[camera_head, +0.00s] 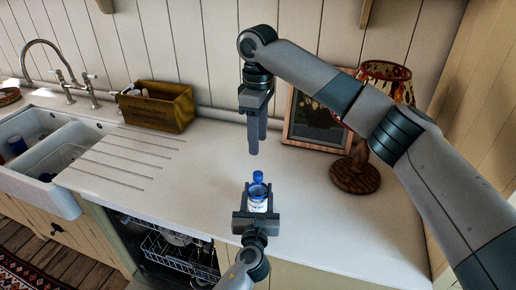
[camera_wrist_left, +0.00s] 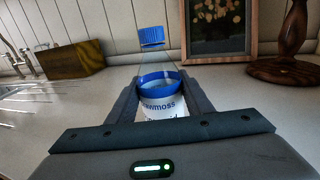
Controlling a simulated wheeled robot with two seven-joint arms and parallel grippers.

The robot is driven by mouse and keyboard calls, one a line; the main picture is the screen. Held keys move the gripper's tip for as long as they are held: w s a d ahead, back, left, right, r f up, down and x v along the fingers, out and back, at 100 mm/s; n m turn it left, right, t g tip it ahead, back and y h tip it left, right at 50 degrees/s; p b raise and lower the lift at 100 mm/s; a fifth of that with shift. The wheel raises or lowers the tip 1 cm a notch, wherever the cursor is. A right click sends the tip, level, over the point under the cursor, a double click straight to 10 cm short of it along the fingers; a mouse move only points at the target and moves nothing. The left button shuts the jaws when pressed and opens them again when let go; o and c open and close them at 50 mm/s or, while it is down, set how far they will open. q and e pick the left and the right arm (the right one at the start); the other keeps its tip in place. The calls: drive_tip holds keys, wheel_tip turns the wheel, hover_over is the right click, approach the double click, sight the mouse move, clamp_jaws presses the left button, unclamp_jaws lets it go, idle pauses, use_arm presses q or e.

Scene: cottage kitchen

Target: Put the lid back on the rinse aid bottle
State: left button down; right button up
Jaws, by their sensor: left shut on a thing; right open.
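The rinse aid bottle (camera_head: 257,205) has a white label with a blue band and stands upright; its label also shows in the left wrist view (camera_wrist_left: 163,106). My left gripper (camera_head: 256,193) is shut around it at the counter's front. The blue lid (camera_head: 258,176) is above the band; in the left wrist view the lid (camera_wrist_left: 152,38) is at the top of what looks like a clear, tapering bottle shoulder. I cannot tell if it is fully seated. My right gripper (camera_head: 257,147) is open and empty, pointing down above the lid, apart from it.
A framed picture (camera_head: 313,122) and a lamp (camera_head: 355,177) stand behind to the right. A wooden box (camera_head: 158,108) and the sink (camera_head: 40,150) are to the left. A dishwasher rack (camera_head: 180,256) is open below the counter. The countertop (camera_head: 190,185) left of the bottle is clear.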

drive_tip(key=shift+r, duration=0.4)
use_arm(q)
drive_tip(key=c, duration=0.8)
unclamp_jaws()
drive_tip(key=shift+s, duration=0.1)
drive_tip(key=shift+s+a+b, duration=0.15)
drive_tip(key=shift+s+b, duration=0.45)
drive_tip(key=shift+s, duration=2.25)
drive_tip(key=shift+s+a+b, duration=0.15)
drive_tip(key=shift+s+b, duration=0.5)
drive_tip(key=shift+s, duration=2.25)
drive_tip(key=shift+s+a+b, duration=0.15)
drive_tip(key=shift+s+b, duration=0.45)
drive_tip(key=shift+s, duration=2.25)
use_arm(e)
drive_tip(key=shift+f, duration=1.9)
